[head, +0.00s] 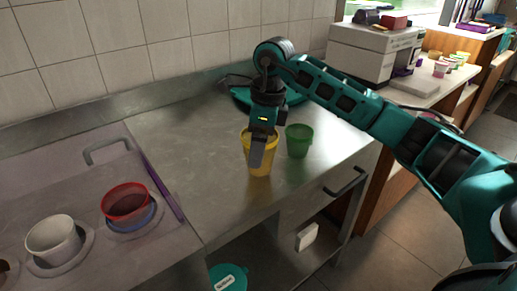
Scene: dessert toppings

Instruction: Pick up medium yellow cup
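The yellow cup (271,157) stands upright on the steel counter in the middle of the head view. My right gripper (259,150) points down at it from above, and one dark finger covers part of the cup's near side. The other finger is hidden, so I cannot tell whether the gripper touches or grasps the cup. My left gripper is not in view.
A green cup (299,141) stands close to the right of the yellow cup. A teal tray (240,96) lies behind my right gripper. At the left, a red cup (125,202) and a white cup (53,239) sit in holders. A white machine (374,54) stands at the back right.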

